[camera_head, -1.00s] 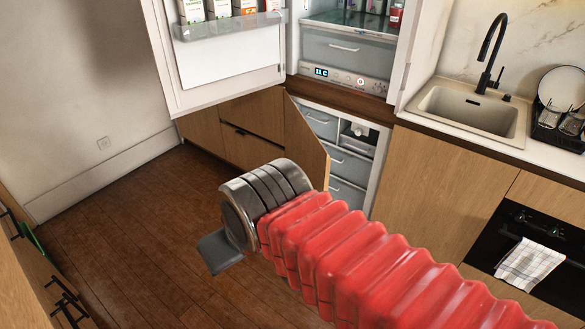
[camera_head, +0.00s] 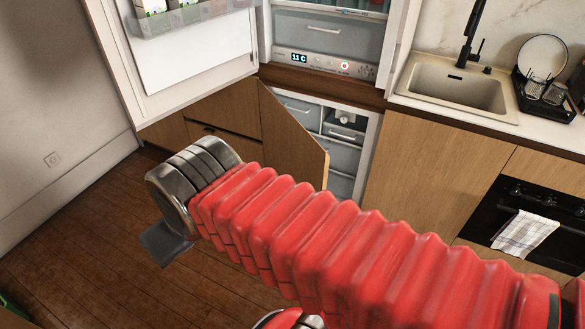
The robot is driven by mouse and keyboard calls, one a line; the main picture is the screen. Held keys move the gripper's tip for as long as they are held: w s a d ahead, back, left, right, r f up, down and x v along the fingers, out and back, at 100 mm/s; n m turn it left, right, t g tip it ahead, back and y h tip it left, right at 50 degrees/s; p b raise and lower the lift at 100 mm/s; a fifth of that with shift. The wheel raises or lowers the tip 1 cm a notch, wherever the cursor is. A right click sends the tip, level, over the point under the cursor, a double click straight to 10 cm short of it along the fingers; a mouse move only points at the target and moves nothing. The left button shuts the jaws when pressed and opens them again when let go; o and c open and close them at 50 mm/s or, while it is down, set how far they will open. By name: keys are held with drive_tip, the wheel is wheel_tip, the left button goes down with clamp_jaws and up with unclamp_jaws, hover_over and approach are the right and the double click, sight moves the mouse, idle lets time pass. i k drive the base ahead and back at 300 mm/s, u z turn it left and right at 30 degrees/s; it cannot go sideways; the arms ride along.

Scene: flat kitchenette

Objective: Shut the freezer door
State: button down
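The freezer door (camera_head: 290,133) is a wood-fronted panel, swung open from its left side. Behind it the freezer (camera_head: 345,140) shows its drawers, partly covered by the door. The fridge above is also open, its white door (camera_head: 190,60) swung out to the left. My red ribbed arm reaches across the lower middle toward the left. A grey flat piece (camera_head: 165,243) shows at the arm's far end, below the metal wrist. It is left of and nearer than the freezer door, apart from it in the picture. My gripper's fingers are not clearly visible.
To the right stand a wooden cabinet front (camera_head: 415,180), a sink (camera_head: 460,92) with a black tap, a dish rack (camera_head: 545,95), and an oven with a checked towel (camera_head: 525,235). Brown wooden floor (camera_head: 85,250) is clear at the left.

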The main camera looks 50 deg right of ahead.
sight(289, 148)
drive_tip(key=i, duration=1)
drive_tip(key=z, duration=0.05)
